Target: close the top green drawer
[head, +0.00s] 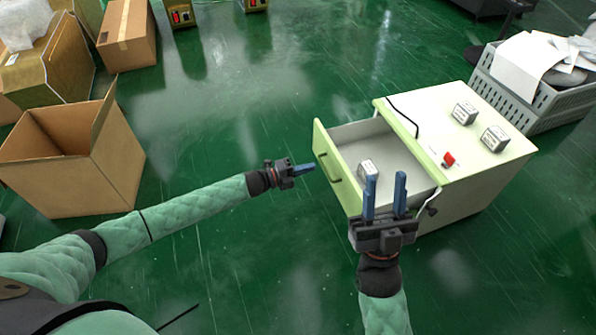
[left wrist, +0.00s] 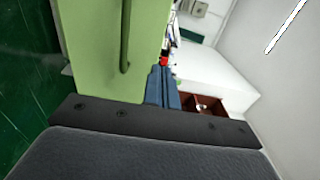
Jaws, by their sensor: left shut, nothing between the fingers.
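The top green drawer (head: 341,179) of the white cabinet (head: 462,129) is pulled out toward the left in the head view. Its front is light green with a bar handle, and a small white-and-dark box (head: 367,170) lies inside. My left gripper (head: 311,167) is shut and empty, its blue fingertips close to the drawer front; contact cannot be told. In the left wrist view the green drawer front (left wrist: 100,50) and its handle (left wrist: 125,35) show beside the shut fingers (left wrist: 162,88). My right gripper (head: 385,196) is open and empty, at the near side of the drawer.
On the cabinet top are two small boxes (head: 464,113) (head: 495,138) and a red item (head: 448,159). A grey crate (head: 535,100) with papers stands behind it. An open cardboard box (head: 72,160) stands at left. The green floor (head: 220,110) between is clear.

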